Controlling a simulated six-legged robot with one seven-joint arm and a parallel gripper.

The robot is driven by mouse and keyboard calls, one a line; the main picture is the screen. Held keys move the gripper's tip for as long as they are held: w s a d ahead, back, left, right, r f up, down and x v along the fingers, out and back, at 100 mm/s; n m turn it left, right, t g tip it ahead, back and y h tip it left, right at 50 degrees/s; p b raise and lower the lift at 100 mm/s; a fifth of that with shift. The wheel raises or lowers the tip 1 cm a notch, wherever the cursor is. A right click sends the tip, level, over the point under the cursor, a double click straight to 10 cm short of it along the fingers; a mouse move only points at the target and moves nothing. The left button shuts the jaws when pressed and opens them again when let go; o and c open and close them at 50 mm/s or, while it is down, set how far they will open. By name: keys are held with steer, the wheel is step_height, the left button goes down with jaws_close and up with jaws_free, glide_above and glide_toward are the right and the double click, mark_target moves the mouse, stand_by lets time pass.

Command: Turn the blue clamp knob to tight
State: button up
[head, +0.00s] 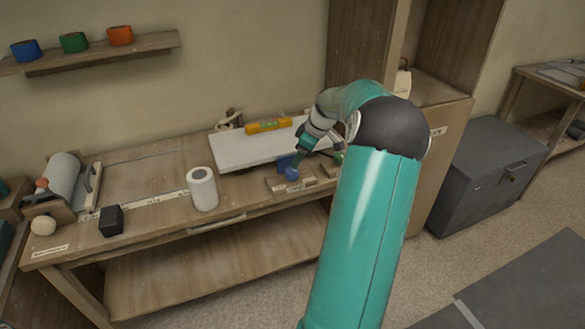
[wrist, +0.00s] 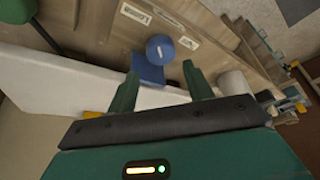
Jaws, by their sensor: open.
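The blue clamp knob (head: 291,173) is on the front of the workbench, at the near edge of a white board. In the wrist view the round blue knob (wrist: 158,44) carries a short white mark, and a blue clamp body (wrist: 148,70) is beside it. In the head view my gripper (head: 297,158) is just above the knob.
A white board (head: 240,148) bears a yellow level (head: 268,126). A white roll (head: 202,188) and black block (head: 111,220) stand to the left. A green knob (head: 338,158) is close on the right, partly behind my arm. Colored rolls (head: 74,42) sit on a wall shelf.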

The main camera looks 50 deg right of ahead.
mark_target(292, 170)
steer(key=x, duration=0.6)
steer(key=shift+w+a+f, duration=0.1)
steer(key=shift+w, duration=0.05)
steer(key=c, duration=0.7)
